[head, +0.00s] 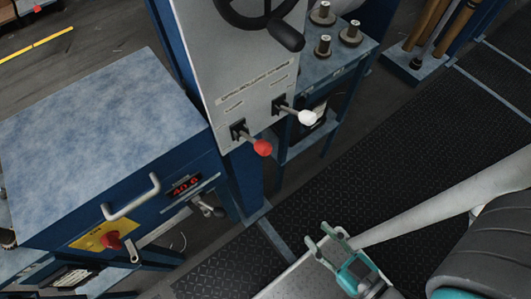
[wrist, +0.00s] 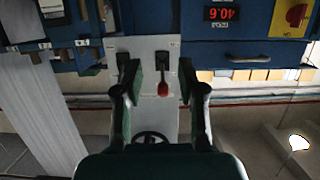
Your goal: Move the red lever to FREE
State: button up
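The red lever (head: 262,148) sticks out from the lower left of a pale upright panel (head: 240,75), its round knob pointing outward and down to the right in the head view. It also shows in the wrist view (wrist: 163,88), upside down, between my fingers in the picture. My gripper (head: 326,238) is open and empty. In the head view it is apart from the lever, lower right, above the dark floor. In the wrist view the fingers (wrist: 160,72) stand either side of the lever's image. The panel markings are too small to read.
A white-knobbed lever (head: 307,117) sits just right of the red one. A black handwheel (head: 262,12) is above. A blue cabinet (head: 100,135) with a handle, a red 40.6 display (head: 185,186) and a red switch (head: 113,240) stands left.

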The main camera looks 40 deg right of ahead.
aim_at(263, 147)
jog(key=k+j, duration=0.5)
jog(key=j, duration=0.2)
jog(key=k+j, duration=0.55)
jog(key=j, duration=0.15)
jog(key=z, duration=0.05)
